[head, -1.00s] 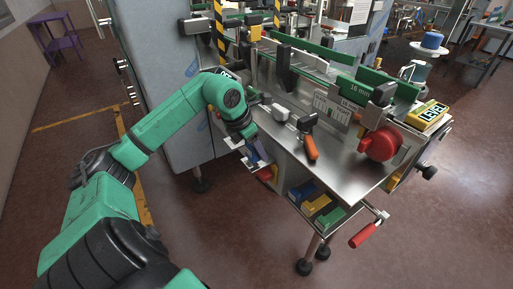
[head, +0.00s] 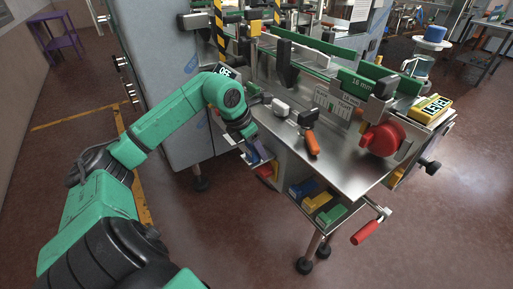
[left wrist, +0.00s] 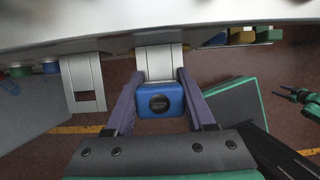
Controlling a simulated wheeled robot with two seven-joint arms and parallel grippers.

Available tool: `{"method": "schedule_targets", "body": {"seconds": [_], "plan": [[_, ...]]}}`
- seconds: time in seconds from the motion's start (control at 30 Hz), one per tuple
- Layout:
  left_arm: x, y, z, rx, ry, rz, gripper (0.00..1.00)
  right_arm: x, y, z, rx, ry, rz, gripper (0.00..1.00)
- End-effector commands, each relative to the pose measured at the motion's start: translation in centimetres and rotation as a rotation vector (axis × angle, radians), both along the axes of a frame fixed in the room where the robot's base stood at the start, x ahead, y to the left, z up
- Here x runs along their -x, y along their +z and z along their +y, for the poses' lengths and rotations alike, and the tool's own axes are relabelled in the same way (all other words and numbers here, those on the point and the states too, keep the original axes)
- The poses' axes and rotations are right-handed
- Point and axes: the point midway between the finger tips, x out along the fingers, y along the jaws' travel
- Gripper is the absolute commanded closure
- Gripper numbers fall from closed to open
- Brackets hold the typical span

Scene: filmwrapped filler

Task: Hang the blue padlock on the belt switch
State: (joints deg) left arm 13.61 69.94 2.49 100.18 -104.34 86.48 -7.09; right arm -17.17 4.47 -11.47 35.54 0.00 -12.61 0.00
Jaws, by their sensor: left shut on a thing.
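The blue padlock (left wrist: 160,101) sits between the two purple fingers of my left gripper (left wrist: 158,95) in the left wrist view, its dark round keyhole facing the camera. The gripper is shut on it. A pale metal tab (left wrist: 159,63) is directly above the padlock; I cannot tell whether the two are joined. In the head view my left gripper (head: 256,158) is low at the left front side of the steel machine table, and the padlock is hard to make out there. An OFF label (head: 224,71) shows behind my left arm; I cannot clearly identify the belt switch.
A slotted metal tab (left wrist: 83,84) hangs left of the padlock. A red item (head: 265,172) is beside the gripper. Blue, yellow and green blocks (head: 330,214) sit under the table (head: 345,165). An orange handle (head: 312,144) and red knob (head: 381,140) stand on top.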

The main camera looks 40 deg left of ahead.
Motion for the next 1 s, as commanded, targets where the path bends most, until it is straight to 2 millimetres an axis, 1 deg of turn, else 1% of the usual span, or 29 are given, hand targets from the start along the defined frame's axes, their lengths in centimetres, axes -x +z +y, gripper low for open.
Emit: {"method": "schedule_targets", "body": {"seconds": [0.4,0.43,0.47,0.5,0.53,0.87,0.97,1.0], "plan": [[0.0,-0.3,0.0,0.001,0.0,0.001,1.0,0.0,-0.3,-0.2,0.003,0.0,0.0,0.4],[0.0,-0.3,0.0,0.0,0.0,0.002,0.42,0.0,-0.3,-0.2,0.003,0.0,0.0,0.4],[0.0,-0.3,0.0,0.0,0.0,0.002,0.3,0.0,-0.3,-0.2,0.003,0.0,0.0,0.4],[0.0,-0.3,0.0,0.001,0.0,0.001,0.15,0.0,-0.3,-0.2,0.003,0.0,0.0,0.4],[0.0,-0.3,0.0,0.001,0.0,0.001,0.1,0.0,-0.3,-0.2,0.003,0.0,0.0,0.4],[0.1,0.0,0.0,0.0,0.0,0.001,0.1,0.0,-0.3,-0.2,0.003,0.0,0.0,0.4],[0.5,1.1,0.3,-0.002,0.002,-0.001,0.1,0.1,-0.7,-0.2,0.003,0.0,0.0,0.4],[0.8,1.8,0.4,-0.004,0.002,-0.001,0.1,0.1,-0.9,-0.2,0.003,0.001,0.0,0.4]]}}
